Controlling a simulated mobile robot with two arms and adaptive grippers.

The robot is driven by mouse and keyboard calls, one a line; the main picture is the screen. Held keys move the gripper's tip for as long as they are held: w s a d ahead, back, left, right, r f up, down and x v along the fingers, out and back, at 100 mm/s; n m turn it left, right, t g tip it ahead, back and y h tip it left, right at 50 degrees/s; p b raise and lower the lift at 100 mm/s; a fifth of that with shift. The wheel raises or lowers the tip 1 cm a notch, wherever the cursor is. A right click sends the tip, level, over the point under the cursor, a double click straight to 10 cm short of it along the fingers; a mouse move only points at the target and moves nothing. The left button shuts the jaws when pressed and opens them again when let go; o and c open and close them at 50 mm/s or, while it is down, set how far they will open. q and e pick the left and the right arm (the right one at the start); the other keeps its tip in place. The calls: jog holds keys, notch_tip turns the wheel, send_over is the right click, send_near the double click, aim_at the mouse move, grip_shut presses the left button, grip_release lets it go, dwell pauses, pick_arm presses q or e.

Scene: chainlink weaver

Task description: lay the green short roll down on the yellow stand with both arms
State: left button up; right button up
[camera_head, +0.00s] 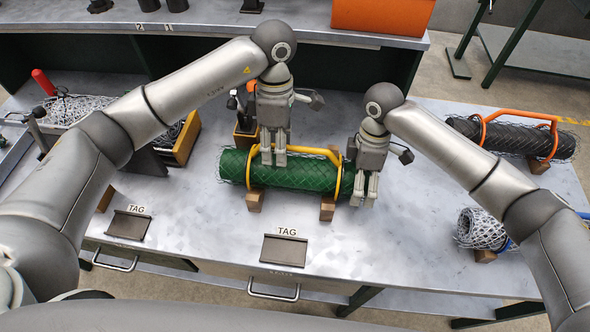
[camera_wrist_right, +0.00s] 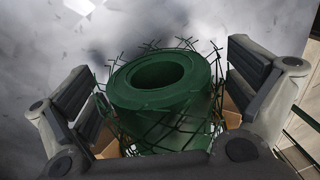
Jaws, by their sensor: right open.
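The green short roll (camera_head: 292,175), a green tube wrapped in green mesh, lies level along the yellow stand (camera_head: 341,174), between its yellow hoops and above its wooden feet. My left gripper (camera_head: 274,160) points down at the roll's upper side, left of its middle, by the left hoop; whether its fingers grip is unclear. My right gripper (camera_head: 364,200) is at the roll's right end. In the right wrist view, the roll's open end (camera_wrist_right: 160,82) sits between the spread fingers of my right gripper (camera_wrist_right: 165,100), with gaps either side.
A black mesh roll on an orange stand (camera_head: 520,137) lies at the right. A grey mesh roll (camera_head: 483,228) lies nearer at the right. A tray with mesh and tools (camera_head: 185,140) is at the left. The tabletop in front of the yellow stand is mostly clear.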

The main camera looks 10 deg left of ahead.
pick_arm(q)
jog(key=shift+c, duration=0.2)
pick_arm(e)
jog(key=shift+c, duration=0.3)
pick_arm(q)
jog(key=c, duration=0.7)
pick_arm(e)
jog(key=c, duration=0.7)
pick_arm(q)
grip_shut()
pick_arm(e)
jog(key=c, duration=1.1)
pick_arm(q)
jog(key=shift+w+r, duration=0.1)
pick_arm(e)
jog(key=shift+r, duration=0.1)
